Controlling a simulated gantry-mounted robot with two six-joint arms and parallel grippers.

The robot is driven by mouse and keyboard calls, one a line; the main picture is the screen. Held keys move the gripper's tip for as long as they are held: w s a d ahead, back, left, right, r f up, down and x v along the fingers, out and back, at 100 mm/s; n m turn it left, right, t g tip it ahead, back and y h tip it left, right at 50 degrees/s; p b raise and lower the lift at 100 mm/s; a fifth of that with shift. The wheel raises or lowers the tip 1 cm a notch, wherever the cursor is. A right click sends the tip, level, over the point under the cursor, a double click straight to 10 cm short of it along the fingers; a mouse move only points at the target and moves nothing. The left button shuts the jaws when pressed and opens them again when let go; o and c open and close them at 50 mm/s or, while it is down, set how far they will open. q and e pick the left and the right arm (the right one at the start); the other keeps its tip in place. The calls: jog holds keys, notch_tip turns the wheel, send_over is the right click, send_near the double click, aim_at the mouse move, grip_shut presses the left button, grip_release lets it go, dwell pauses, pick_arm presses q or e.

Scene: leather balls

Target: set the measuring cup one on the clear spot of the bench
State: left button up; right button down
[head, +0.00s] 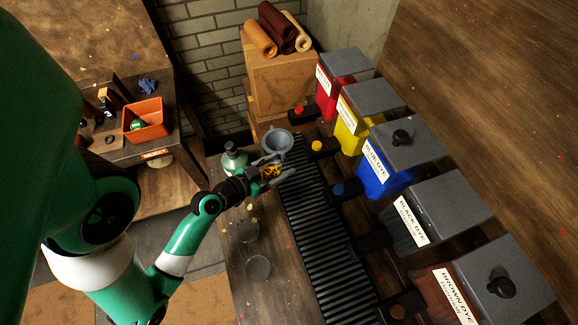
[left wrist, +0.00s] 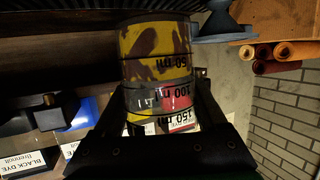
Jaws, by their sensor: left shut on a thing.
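The measuring cup (left wrist: 158,65) is a clear cylinder with black 50, 100 and 150 ml marks and yellow-and-brown patches. It fills the middle of the left wrist view, between the two fingers of my left gripper (head: 270,170). In the head view the gripper is shut on the cup (head: 272,171), mostly hidden by the fingers, over the far part of the bench (head: 238,285). I cannot tell its exact height above the bench. My right gripper is not in view.
A grey funnel (head: 277,140) and a green bottle (head: 233,158) stand close to the gripper. A black slatted grate (head: 312,235) runs alongside, with labelled dye bins (head: 388,170) beyond. Bare wood shows between the round items and grate.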

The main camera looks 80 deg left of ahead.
pick_arm(q)
jog(key=shift+s+d+r, duration=0.1)
jog(key=shift+s+r, duration=0.4)
jog(key=shift+s, duration=0.35)
jog(key=shift+r, duration=0.15)
